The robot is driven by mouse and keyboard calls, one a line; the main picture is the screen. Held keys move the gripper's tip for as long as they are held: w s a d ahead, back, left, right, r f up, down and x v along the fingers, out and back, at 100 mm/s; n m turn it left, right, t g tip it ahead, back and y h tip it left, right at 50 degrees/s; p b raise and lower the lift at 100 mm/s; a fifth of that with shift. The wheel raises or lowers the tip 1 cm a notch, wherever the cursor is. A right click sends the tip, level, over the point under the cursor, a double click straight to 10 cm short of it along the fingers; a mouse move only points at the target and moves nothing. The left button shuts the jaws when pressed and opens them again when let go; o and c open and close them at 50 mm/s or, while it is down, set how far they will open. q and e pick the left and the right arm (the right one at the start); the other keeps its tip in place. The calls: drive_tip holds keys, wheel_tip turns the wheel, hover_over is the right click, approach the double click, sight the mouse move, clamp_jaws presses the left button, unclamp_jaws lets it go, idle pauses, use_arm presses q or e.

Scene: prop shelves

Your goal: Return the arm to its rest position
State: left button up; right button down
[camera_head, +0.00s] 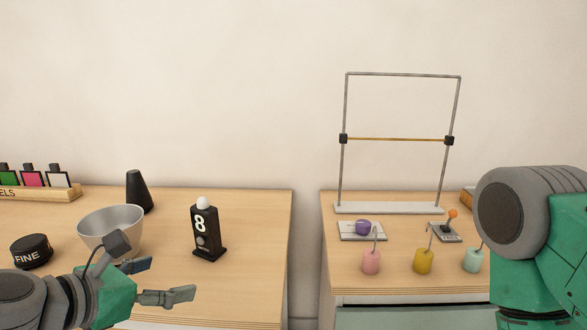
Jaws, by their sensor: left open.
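My left gripper (160,281) is at the lower left, in front of the left table. Its two grey fingers are spread apart with nothing between them. The left forearm comes in from the bottom left corner, green and grey. A grey metal bowl (98,222) stands just behind the gripper, and the wrist partly covers it in the picture. My right arm shows as a large green and grey link at the right edge. The right gripper is out of view.
The left table (255,230) holds a black block marked 8 (205,235), a black cone (138,192), a black FINE puck (31,251) and a label rack (40,192). A gap separates the right table (340,285), with a metal frame (343,170) and several small pots (423,261).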

use_arm(q)
drive_tip(key=s+d+f+m+g+y, duration=0.1)
drive_tip(key=s+f+m+g, duration=0.1)
drive_tip(key=s+f+m, duration=0.35)
drive_tip(key=s+f+m+g, duration=0.2)
drive_tip(key=f+m, duration=0.1)
drive_tip(key=f, duration=0.5)
drive_tip(key=s+d+f+m+g+y, duration=0.1)
drive_tip(key=s+f+m+g, duration=0.15)
drive_tip(key=f+m, duration=0.35)
drive_tip(key=s+a+f+m+g+y, duration=0.2)
drive_tip(key=s+a+f+m, duration=0.2)
drive_tip(key=s+f+m, duration=0.2)
drive_tip(key=s+a+f+m+g+y, duration=0.1)
drive_tip(key=s+a+f+m+g, duration=0.1)
drive_tip(key=s+a+f+m, duration=0.3)
drive_tip(key=s+f+m, duration=0.2)
drive_tip(key=s+m, duration=0.2)
drive_tip(key=shift+s+a+y, duration=0.2)
drive_tip(key=shift+y, duration=0.2)
drive_tip(key=shift+w+f+m, duration=0.1)
drive_tip(key=shift+m, duration=0.15)
